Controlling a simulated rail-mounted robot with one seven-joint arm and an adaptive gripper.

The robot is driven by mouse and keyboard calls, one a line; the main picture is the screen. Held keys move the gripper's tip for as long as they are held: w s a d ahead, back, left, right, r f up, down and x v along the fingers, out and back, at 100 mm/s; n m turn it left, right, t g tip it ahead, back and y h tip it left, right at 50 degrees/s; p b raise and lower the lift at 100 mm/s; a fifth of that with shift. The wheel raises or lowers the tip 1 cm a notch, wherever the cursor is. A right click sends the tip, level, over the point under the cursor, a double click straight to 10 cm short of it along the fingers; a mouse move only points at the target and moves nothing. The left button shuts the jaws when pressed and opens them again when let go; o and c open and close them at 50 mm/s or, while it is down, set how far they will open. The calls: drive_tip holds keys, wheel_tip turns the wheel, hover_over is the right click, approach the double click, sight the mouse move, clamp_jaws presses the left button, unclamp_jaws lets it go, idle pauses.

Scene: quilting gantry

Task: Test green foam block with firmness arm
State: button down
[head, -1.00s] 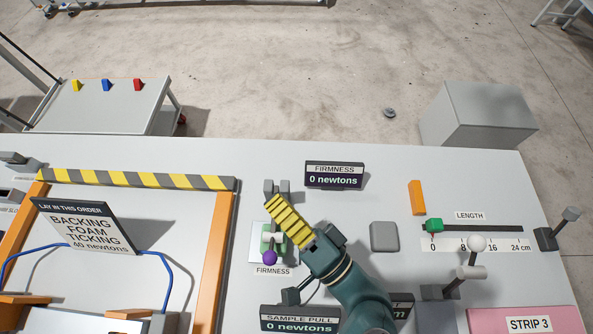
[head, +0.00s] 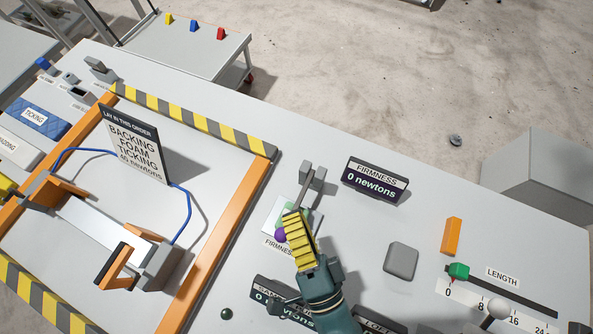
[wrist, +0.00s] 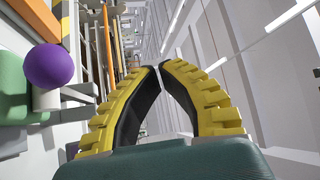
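The green foam block (head: 316,214) lies on the white firmness pad (head: 273,215), partly hidden by my gripper. The firmness arm (head: 302,190) reaches from a grey bracket (head: 313,173) over the block. Its purple ball knob (head: 281,236) is just left of my fingers. The wrist view shows the purple knob (wrist: 50,66) on a pale stem, with the green block (wrist: 12,100) behind, both outside the fingers at left. My gripper (head: 291,214) has yellow ribbed fingers; in the wrist view the fingertips (wrist: 158,68) almost meet with nothing between them. The firmness display (head: 375,180) reads 0 newtons.
A grey block (head: 401,261) and an orange block (head: 452,236) stand right of my gripper. The length gauge (head: 500,293) is at lower right. The orange frame (head: 215,250) with striped edges lies left. The sample pull sign (head: 281,303) is close beside my wrist.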

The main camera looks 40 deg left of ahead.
drive_tip(key=v, duration=0.7)
drive_tip(key=shift+d, duration=0.25)
drive_tip(key=shift+s, duration=0.1)
